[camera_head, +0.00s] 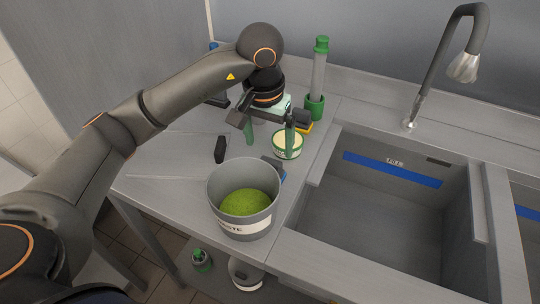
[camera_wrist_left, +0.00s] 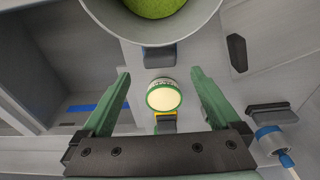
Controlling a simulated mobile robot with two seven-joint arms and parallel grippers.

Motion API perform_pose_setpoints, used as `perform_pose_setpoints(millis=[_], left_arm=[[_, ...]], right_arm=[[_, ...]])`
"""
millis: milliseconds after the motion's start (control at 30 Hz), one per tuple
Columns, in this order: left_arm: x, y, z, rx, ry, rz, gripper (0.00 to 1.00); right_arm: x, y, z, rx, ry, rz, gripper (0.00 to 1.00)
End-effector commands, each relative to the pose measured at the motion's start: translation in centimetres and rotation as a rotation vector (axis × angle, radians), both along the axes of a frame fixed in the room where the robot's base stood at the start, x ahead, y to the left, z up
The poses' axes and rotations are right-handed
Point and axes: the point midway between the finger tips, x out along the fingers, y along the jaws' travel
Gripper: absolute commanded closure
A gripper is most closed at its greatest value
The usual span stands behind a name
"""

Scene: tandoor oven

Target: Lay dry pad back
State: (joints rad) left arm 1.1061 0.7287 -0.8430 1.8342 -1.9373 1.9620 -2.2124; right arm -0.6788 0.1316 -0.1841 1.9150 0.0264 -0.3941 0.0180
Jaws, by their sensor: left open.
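My left gripper (camera_head: 269,139) is open and points down over the counter; its green fingers also frame the left wrist view (camera_wrist_left: 160,78). A small round tub (camera_head: 288,146) with a green rim and cream contents shows between the fingers in the wrist view (camera_wrist_left: 163,97), with no finger seen touching it. No object is clearly marked as the dry pad. A yellow and dark pad-like block (camera_head: 305,127) lies behind the tub and shows partly in the wrist view (camera_wrist_left: 166,119). A grey block (camera_wrist_left: 159,56) with a blue part (camera_head: 283,177) lies beside the bucket, partly hidden. My right gripper is not in view.
A grey bucket (camera_head: 228,214) with green contents stands at the counter's front. A black item (camera_head: 220,149) lies left of it. A green and grey upright tool (camera_head: 318,80) stands behind.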

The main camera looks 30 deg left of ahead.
Motion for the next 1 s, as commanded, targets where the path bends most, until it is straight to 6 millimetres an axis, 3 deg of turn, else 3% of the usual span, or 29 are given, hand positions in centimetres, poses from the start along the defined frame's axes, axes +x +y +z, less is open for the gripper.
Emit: perform_pose_setpoints(millis=[100, 300, 1000], left_arm=[[-0.3, 0.0, 2.5, 0.000, -0.004, -0.001, 0.03], [-0.5, -0.1, 4.5, 0.000, -0.001, -0.001, 0.03], [-0.6, -0.1, 4.8, 0.000, 0.001, -0.001, 0.03]], right_arm=[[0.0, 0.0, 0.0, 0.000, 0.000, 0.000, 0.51], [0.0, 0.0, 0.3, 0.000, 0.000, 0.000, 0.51], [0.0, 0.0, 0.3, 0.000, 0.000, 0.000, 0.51]])
